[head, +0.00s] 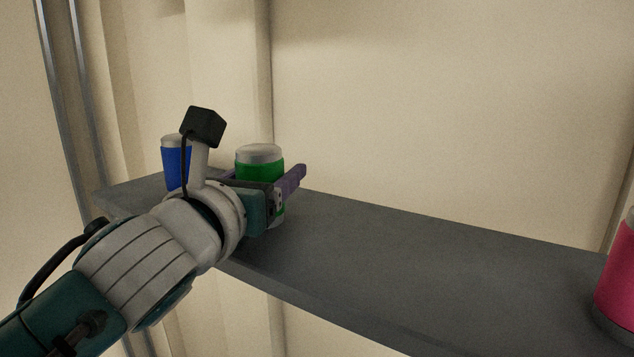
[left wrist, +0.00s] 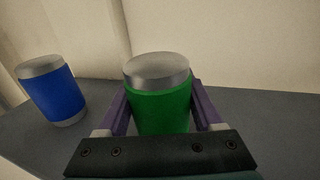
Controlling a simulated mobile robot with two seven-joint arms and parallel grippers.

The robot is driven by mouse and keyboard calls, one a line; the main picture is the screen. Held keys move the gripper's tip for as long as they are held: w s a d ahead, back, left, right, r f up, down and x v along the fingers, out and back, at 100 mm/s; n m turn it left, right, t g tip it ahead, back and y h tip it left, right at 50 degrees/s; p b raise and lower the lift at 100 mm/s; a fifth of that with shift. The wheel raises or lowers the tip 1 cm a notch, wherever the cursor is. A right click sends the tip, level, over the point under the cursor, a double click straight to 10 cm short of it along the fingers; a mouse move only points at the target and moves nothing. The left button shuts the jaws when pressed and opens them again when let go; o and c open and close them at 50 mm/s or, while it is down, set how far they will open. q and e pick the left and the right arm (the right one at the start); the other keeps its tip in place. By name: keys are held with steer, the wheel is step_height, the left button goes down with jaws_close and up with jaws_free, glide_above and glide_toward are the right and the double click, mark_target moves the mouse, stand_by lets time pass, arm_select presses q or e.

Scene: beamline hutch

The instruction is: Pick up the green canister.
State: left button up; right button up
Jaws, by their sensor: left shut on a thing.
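The green canister (head: 260,166) has a grey lid and stands upright at the left part of the grey shelf. My left gripper (head: 265,178) is shut on it, with its purple fingers on either side of the canister's body. In the left wrist view the green canister (left wrist: 160,105) sits between the two fingers of the left gripper (left wrist: 160,112). The gripper's dark palm hides its lower part there. I cannot tell whether its base touches the shelf. My right gripper is not in view.
A blue canister (head: 175,165) stands on the shelf (head: 420,245) left of the green one; it also shows in the left wrist view (left wrist: 54,94). A pink canister (head: 617,280) is at the far right. The shelf between is clear, with a pale wall (head: 450,110) behind.

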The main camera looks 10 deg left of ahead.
arm_select(q)
jaws_close()
step_height(320, 180, up, 20)
steer(key=p, duration=0.6)
steer(key=shift+p, duration=0.3)
stand_by(0.5)
